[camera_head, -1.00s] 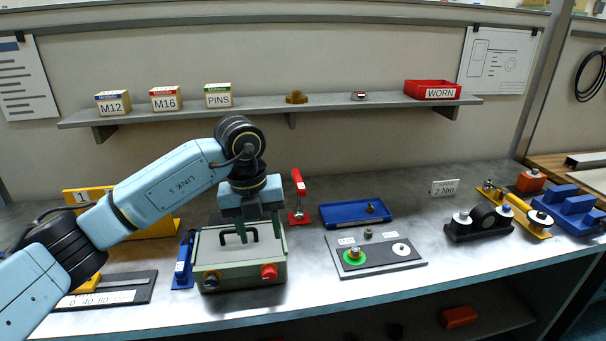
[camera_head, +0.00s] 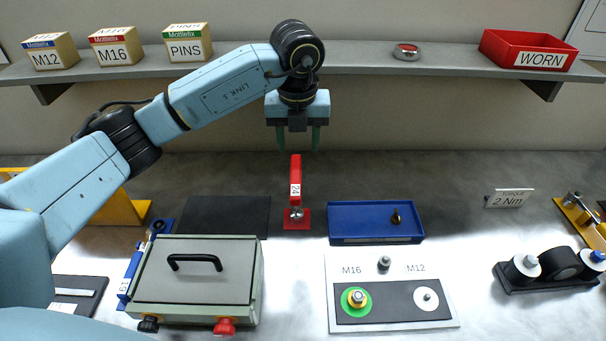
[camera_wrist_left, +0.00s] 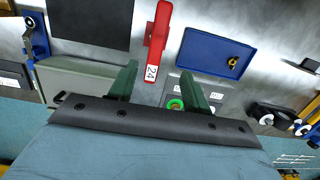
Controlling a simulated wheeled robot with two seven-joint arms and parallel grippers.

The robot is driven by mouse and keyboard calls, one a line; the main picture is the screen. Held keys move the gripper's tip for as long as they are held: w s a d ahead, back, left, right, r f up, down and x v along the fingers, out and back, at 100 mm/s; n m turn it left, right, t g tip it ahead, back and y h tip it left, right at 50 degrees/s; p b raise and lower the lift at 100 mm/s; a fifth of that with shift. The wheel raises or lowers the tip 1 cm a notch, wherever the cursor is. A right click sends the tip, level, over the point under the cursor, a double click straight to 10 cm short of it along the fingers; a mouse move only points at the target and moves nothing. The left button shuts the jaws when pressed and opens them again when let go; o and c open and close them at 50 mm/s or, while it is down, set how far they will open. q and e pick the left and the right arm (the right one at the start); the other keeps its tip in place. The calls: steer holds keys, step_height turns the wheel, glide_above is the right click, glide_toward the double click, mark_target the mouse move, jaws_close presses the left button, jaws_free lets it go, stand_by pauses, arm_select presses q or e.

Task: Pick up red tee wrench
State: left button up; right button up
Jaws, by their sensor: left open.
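The red tee wrench (camera_head: 296,178), marked 24, stands upright on a small red square base (camera_head: 297,219) between the green-grey box and the blue tray. My left gripper (camera_head: 298,140) hangs fingers down just above the top of the wrench. Its two green fingers are apart with nothing between them. In the left wrist view the red wrench (camera_wrist_left: 155,45) shows ahead of and between the open fingers (camera_wrist_left: 160,82), seemingly not touching them. My right gripper is not in view.
The lidded box (camera_head: 196,270) with a black handle stands at front left. The blue tray (camera_head: 345,223) lies right of the wrench, with the M16/M12 plate (camera_head: 390,328) in front. A shelf (camera_head: 440,67) runs behind the arm.

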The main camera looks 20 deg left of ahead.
arm_select(q)
glide_above(296, 174)
steer(key=s, duration=0.1)
steer(key=f, duration=0.4)
steer(key=shift+s+d+f, duration=0.1)
steer(key=shift+d+f, duration=0.3)
steer(key=shift+w+a+f, duration=0.1)
steer(key=shift+w+f, duration=0.15)
steer(key=shift+f, duration=0.7)
steer(key=f, duration=0.2)
steer(key=f+p, duration=0.1)
steer(key=shift+w+a+f, duration=0.2)
steer(key=shift+a+f, duration=0.1)
steer(key=shift+w+f, duration=0.1)
steer(key=shift+f, duration=0.35)
jaws_close()
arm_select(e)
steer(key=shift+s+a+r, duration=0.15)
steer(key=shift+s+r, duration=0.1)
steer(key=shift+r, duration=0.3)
